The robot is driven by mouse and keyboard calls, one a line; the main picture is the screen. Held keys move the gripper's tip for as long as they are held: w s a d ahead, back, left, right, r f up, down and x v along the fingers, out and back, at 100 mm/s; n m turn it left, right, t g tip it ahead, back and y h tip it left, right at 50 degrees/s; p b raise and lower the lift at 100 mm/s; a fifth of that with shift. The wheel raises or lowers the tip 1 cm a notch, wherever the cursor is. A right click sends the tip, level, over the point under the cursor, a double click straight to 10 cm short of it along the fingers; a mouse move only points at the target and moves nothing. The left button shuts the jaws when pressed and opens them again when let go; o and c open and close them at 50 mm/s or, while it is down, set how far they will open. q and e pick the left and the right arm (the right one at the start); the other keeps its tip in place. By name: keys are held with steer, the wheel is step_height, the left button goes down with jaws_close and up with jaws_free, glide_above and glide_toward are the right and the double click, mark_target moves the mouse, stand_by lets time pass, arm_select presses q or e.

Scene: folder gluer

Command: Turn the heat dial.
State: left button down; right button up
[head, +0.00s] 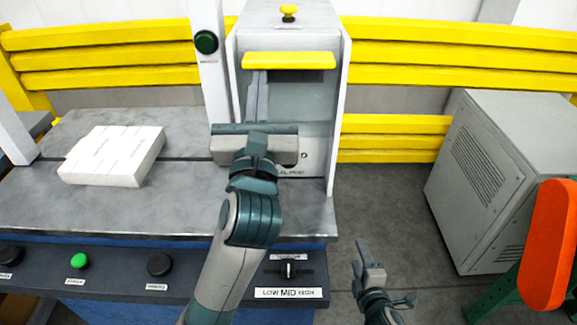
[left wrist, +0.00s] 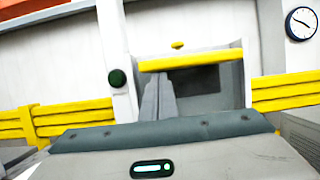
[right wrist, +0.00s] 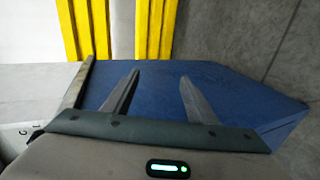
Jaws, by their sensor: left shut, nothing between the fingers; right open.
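The heat dial (head: 289,269) is a small dark knob with a light pointer, on the dark front panel at the table's right end. A white label (head: 289,293) below it reads LOW MID HIGH. The pointer looks roughly upright, towards MID. My right gripper (head: 386,270) is open and empty, to the right of the dial and apart from it. In the right wrist view its two fingers (right wrist: 158,90) are spread before a blue surface. My left gripper (head: 257,97) is shut and empty, above the table in front of the machine's window; its fingers (left wrist: 158,95) show together in the left wrist view.
Black and green buttons (head: 79,261) sit along the panel left of the dial. A stack of white cartons (head: 113,155) lies on the table. A grey cabinet (head: 500,170) and an orange object (head: 550,245) stand at right. Grey floor lies open between table and cabinet.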

steer(key=w+a+r+n+t+h, duration=0.15)
steer(key=r+n, duration=0.25)
steer(key=r, duration=0.7)
steer(key=w+a+r+n+t+y, duration=0.1)
steer(key=a+r+n+t, duration=0.15)
steer(key=r, duration=0.85)
steer(key=s+a+r+n, duration=0.1)
steer(key=a+n, duration=0.2)
steer(key=a, duration=0.2)
steer(key=s+a+r+n, duration=0.1)
steer(key=a+n, duration=0.3)
steer(key=a, duration=0.1)
steer(key=s+a+r+n, duration=0.1)
steer(key=a+n, duration=0.3)
steer(key=a, duration=0.1)
steer(key=shift+s+a+r, duration=0.2)
steer(key=shift+s+r, duration=0.1)
steer(key=shift+s, duration=0.05)
steer(key=shift+s+a+n, duration=0.25)
steer(key=shift+a+n, duration=0.1)
steer(key=shift+a, duration=0.05)
steer(key=w, duration=1.2)
